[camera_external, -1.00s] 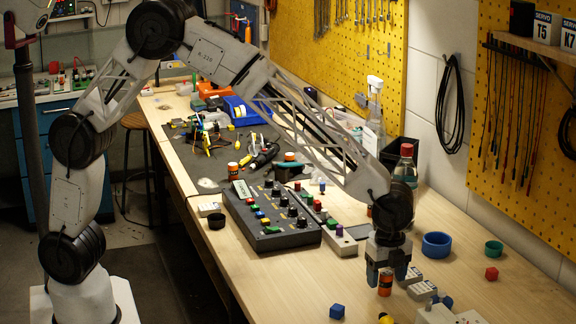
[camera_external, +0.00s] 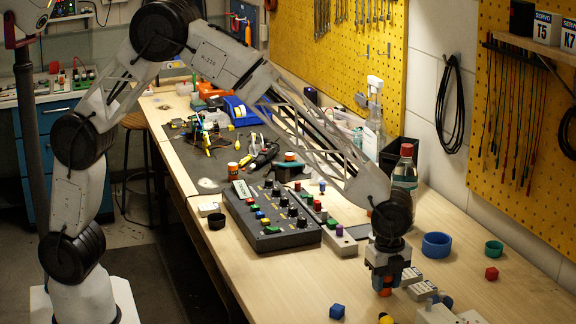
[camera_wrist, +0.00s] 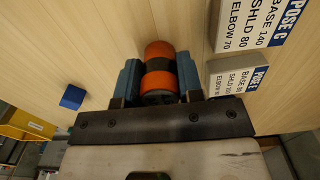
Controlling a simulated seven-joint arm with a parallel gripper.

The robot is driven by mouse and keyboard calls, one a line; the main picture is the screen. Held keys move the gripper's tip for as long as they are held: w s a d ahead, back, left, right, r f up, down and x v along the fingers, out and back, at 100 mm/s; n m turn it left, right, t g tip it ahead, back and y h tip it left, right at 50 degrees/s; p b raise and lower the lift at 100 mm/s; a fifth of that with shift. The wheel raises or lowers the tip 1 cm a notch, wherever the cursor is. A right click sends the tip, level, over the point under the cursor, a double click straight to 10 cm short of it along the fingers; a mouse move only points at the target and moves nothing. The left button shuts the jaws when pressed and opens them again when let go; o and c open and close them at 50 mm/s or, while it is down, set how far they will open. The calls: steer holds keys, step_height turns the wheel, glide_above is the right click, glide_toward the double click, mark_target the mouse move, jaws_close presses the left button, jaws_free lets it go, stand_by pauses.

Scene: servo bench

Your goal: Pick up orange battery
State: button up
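The orange battery (camera_wrist: 160,50) is an orange cylinder with a dark middle band and a dark end. In the wrist view it sits between the two blue fingers of my gripper (camera_wrist: 160,80), with no clear gap on either side. My gripper looks shut on it. In the external view my gripper (camera_external: 386,277) is low over the front right of the bench, and a bit of the orange battery (camera_external: 385,292) shows below the fingers. Whether it touches the bench is hidden.
A blue cube (camera_external: 337,311) lies to the left in front. Labelled blocks (camera_wrist: 240,80) stand close to the right finger in the wrist view. A blue ring (camera_external: 436,245), a green cup (camera_external: 494,250) and a red cube (camera_external: 491,273) are to the right. A control box (camera_external: 268,220) stands behind left.

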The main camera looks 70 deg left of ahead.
steer(key=c, duration=0.4)
steer(key=shift+o, duration=0.2)
steer(key=shift+r, duration=0.15)
steer(key=shift+r, duration=1.35)
steer(key=shift+s+a+r, duration=0.1)
steer(key=shift+s+r, duration=0.05)
steer(key=shift+r, duration=0.2)
steer(key=s+a, duration=0.2)
steer(key=s, duration=0.2)
steer(key=s+a+r, duration=0.1)
steer(key=s+a, duration=0.2)
steer(key=s, duration=0.2)
steer(key=s+a, duration=0.3)
steer(key=s, duration=0.1)
steer(key=shift+s+r, duration=0.15)
steer(key=shift+s, duration=0.1)
